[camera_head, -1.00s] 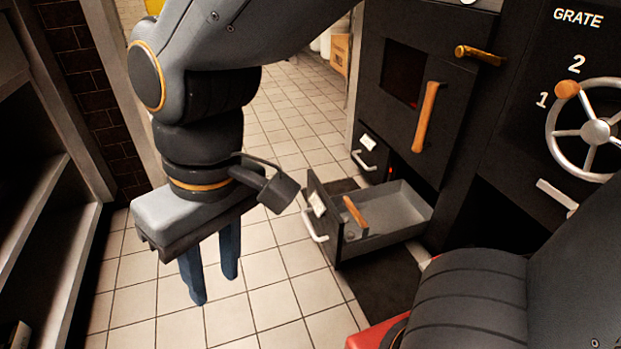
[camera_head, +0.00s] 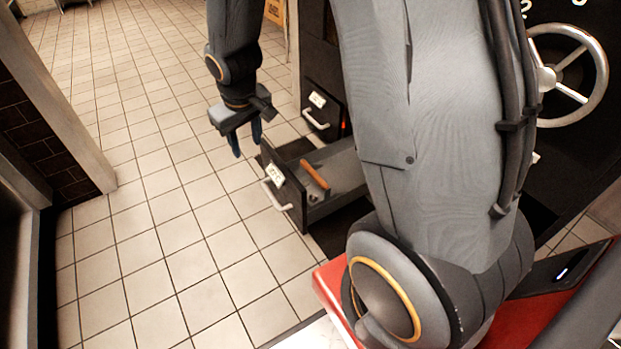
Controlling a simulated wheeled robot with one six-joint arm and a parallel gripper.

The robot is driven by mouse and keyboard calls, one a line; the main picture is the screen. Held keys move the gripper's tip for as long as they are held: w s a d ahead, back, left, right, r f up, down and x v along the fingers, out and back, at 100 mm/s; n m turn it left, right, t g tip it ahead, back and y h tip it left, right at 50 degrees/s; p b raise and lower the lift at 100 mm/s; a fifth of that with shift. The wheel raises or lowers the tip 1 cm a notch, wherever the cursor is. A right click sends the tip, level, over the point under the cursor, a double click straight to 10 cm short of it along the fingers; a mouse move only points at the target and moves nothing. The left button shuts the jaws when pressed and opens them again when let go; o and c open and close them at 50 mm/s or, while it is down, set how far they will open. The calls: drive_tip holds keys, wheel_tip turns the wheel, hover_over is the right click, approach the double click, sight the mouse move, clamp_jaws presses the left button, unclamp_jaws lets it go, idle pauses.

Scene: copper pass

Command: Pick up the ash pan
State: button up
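A dark drawer (camera_head: 290,213) with a pale label and a light handle stands pulled out low from the black stove front. In it lies a grey pan (camera_head: 344,169) with an orange wooden grip (camera_head: 314,176), which looks like the ash pan. My arm hides the right part of the drawer and pan. My gripper (camera_head: 246,140) points down with its two blue fingers apart and nothing between them. It is beyond and left of the drawer in the picture, apart from the wooden grip.
A closed compartment (camera_head: 320,112) with a label and handle is beyond the open drawer. A spoked handwheel (camera_head: 570,72) is on the stove front at right. The tiled floor (camera_head: 165,215) left of the drawer is clear. A brick wall end (camera_head: 42,150) stands at left.

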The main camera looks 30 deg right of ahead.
drive_tip(key=w+d+f+m, duration=0.1)
drive_tip(key=w+d+f, duration=0.2)
drive_tip(key=d+f, duration=0.45)
drive_tip(key=m+t+p, duration=0.1)
approach(313, 173)
drive_tip(key=x, duration=0.6)
drive_tip(key=shift+w+r, duration=0.15)
drive_tip(key=shift+d+f+y, duration=0.1)
drive_tip(key=shift+f+y, duration=0.2)
drive_tip(key=shift+f, duration=0.35)
drive_tip(key=b+x, duration=0.4)
drive_tip(key=x, duration=0.3)
drive_tip(key=shift+d+f, duration=0.2)
drive_tip(key=shift+f, duration=0.05)
drive_tip(key=shift+r, duration=0.1)
clamp_jaws()
